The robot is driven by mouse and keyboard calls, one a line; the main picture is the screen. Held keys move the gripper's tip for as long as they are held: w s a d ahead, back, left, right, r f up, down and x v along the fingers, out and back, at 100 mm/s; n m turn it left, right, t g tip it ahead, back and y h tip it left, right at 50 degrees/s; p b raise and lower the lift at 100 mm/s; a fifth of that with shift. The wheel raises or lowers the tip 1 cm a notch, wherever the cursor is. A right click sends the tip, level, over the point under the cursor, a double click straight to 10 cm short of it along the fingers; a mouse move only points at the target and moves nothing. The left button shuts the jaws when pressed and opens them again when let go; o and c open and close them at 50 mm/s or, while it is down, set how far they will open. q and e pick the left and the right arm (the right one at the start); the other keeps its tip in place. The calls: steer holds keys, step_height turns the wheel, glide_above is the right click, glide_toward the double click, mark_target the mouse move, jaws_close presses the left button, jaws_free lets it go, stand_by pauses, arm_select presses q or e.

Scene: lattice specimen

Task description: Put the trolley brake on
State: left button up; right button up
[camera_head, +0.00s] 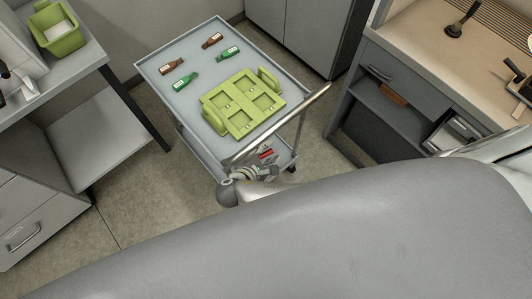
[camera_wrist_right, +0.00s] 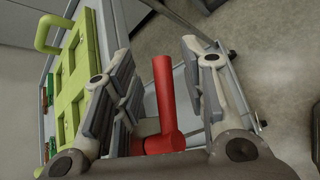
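The grey trolley (camera_head: 165,55) stands in the middle of the head view, its push handle (camera_head: 280,122) on the near right side. A red lever (camera_wrist_right: 164,95), apparently the brake, shows upright in the right wrist view, with a thick red base (camera_wrist_right: 165,143). A small bit of red (camera_head: 266,153) shows below the handle in the head view. My right gripper (camera_wrist_right: 160,62) is open, its fingers on either side of the lever, with gaps visible. In the head view it (camera_head: 262,171) is partly hidden by my arm. My left gripper is not in view.
On the trolley top are a green rack (camera_head: 243,101) and several small bottles (camera_head: 172,67). A bench with a green bin (camera_head: 62,40) stands left, a wooden-topped counter (camera_head: 420,40) right. Bare floor lies on both sides of the trolley.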

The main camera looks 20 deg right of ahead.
steer(key=shift+r, duration=0.1)
steer(key=shift+p+v, duration=0.8)
steer(key=shift+v, duration=0.35)
steer(key=p+v, duration=0.1)
steer(key=v, duration=0.2)
steer(key=shift+s+a+r+p, duration=0.1)
steer(key=shift+s+a+p, duration=0.05)
steer(key=shift+p, duration=0.2)
steer(key=shift+a, duration=0.1)
